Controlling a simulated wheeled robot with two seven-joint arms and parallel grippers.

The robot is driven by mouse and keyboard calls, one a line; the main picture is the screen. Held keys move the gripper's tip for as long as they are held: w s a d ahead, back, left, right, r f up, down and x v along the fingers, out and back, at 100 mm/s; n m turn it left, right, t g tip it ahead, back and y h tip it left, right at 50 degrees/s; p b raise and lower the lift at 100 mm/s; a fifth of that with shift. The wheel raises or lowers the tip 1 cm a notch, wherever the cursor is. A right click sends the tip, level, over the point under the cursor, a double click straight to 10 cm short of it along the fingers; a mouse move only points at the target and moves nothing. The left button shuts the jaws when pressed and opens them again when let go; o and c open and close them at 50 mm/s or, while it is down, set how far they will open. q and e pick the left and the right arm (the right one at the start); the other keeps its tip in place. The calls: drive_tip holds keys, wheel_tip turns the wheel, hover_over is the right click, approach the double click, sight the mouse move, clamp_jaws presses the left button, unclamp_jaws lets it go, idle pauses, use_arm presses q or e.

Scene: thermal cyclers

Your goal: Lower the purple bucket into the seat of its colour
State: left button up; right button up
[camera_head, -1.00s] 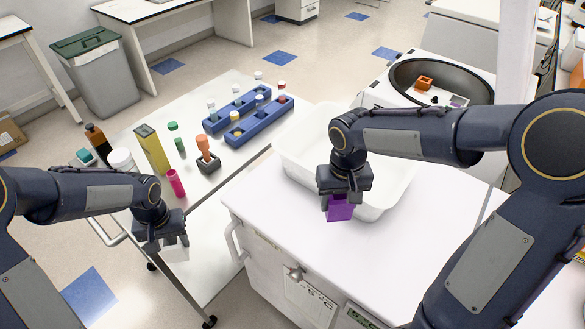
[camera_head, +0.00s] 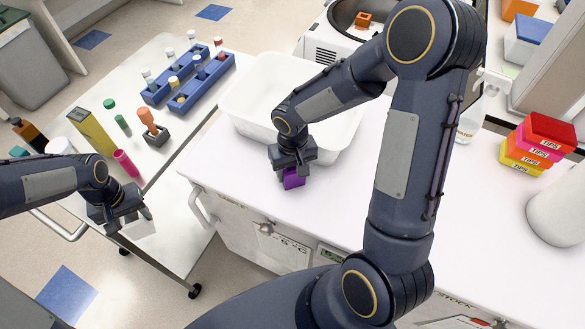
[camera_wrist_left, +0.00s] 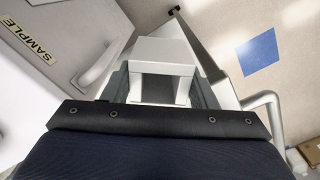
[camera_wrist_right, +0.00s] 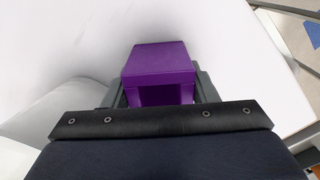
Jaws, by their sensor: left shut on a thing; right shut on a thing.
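The purple bucket (camera_head: 292,179) is in my right gripper (camera_head: 292,166), above the white bench top beside the front of the white tub. It fills the space between the jaws in the right wrist view (camera_wrist_right: 160,62). My left gripper (camera_head: 124,216) is shut on a white block-like thing with two legs (camera_wrist_left: 165,50), beyond the bench's left side near the trolley. The centrifuge bowl (camera_head: 343,14) is at the top, partly behind my right arm, with an orange bucket (camera_head: 363,19) in it. I cannot make out a purple seat in it now.
A white tub (camera_head: 240,100) stands on the bench between the bucket and the centrifuge. Stacked tip boxes (camera_head: 540,142) and a white rounded container (camera_head: 560,200) are at right. The trolley (camera_head: 195,165) carries blue racks (camera_head: 200,85) and bottles. The bench's right middle is clear.

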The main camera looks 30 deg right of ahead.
drive_tip(key=o, duration=0.8)
drive_tip(key=shift+f, duration=0.15)
drive_tip(key=shift+c, duration=0.2)
drive_tip(key=o, duration=0.4)
drive_tip(key=shift+o, duration=0.2)
